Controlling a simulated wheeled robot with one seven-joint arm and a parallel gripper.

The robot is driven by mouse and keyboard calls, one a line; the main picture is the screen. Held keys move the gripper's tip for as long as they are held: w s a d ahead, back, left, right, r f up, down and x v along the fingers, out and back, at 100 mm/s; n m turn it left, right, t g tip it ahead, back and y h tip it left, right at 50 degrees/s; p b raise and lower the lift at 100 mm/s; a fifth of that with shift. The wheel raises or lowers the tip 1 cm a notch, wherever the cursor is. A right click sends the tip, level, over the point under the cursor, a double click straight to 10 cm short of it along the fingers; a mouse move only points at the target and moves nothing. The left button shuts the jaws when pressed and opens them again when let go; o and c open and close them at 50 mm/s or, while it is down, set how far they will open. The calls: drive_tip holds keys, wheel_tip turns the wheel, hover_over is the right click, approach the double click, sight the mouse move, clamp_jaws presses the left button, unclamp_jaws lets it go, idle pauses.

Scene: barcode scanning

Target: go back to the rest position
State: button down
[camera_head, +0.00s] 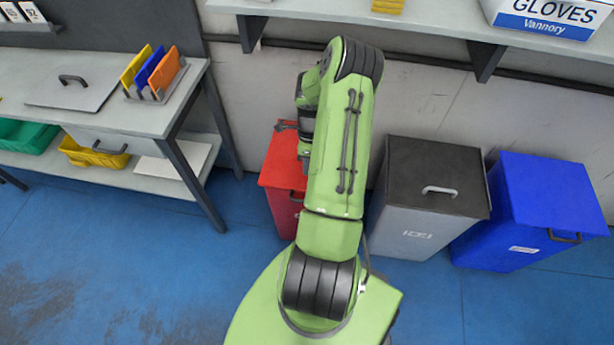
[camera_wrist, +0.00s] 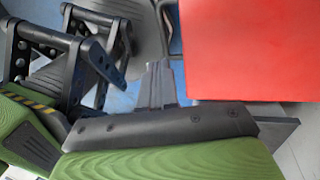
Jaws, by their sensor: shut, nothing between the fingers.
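My green arm rises from my base in the middle of the head view and bends over at the wall. My gripper shows at the left of the wrist view as black linked fingers (camera_wrist: 103,62). It is shut with nothing held. In the head view the arm's end hangs down on the arm's left side, above the red bin (camera_head: 282,172), and the fingertips cannot be made out clearly. The flat top of the red bin also fills the upper right of the wrist view (camera_wrist: 250,50), apart from the fingers.
A grey bin with a dark lid (camera_head: 430,170) and a blue bin (camera_head: 535,205) stand right of my arm. A table (camera_head: 110,110) with a folder rack (camera_head: 155,75) is at left. A wall shelf (camera_head: 420,18) runs above. The blue floor (camera_head: 110,250) is clear at front left.

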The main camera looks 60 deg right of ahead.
drive_tip(key=shift+d+r, duration=0.1)
drive_tip(key=shift+r, duration=0.25)
drive_tip(key=shift+w+r, duration=0.1)
drive_tip(key=w+a+r+n+t+h+p, duration=0.1)
drive_tip(key=w+a+r+n, duration=0.1)
drive_tip(key=a+r+n, duration=0.5)
drive_tip(key=w+a+r+n+h+p, duration=0.1)
drive_tip(key=w+a+r+n+h, duration=0.2)
drive_tip(key=r, duration=0.8)
drive_tip(key=w+a+r+n+t+p, duration=0.1)
drive_tip(key=a+r+n+p, duration=0.1)
drive_tip(key=a+r+n, duration=0.6)
drive_tip(key=s+a+r+n+t+y+p, duration=0.1)
drive_tip(key=s+a+r+n+t, duration=0.3)
drive_tip(key=s+a+r+n, duration=0.8)
drive_tip(key=shift+s+a+n+t+p, duration=0.2)
drive_tip(key=shift+a+n+t+p, duration=0.15)
drive_tip(key=shift+n+p, duration=0.3)
